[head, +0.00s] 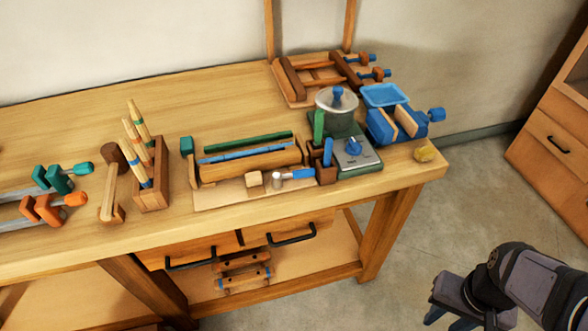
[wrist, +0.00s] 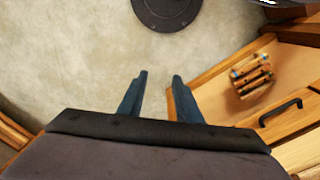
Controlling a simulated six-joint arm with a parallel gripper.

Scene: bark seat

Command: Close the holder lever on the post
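My gripper (wrist: 160,76) is open and empty, its two blue-grey fingers apart over bare floor in the wrist view. In the head view it is at the lower right (head: 447,314), off the bench and well away from everything on it. A small upright blue lever (head: 328,152) stands at a dark brown block (head: 326,174) near the bench's front edge. An upright green lever (head: 319,125) stands just behind it. I cannot tell for sure which is the holder lever, or make out its post. Neither lever shows in the wrist view.
Drawers are below. Floor around my gripper is clear.

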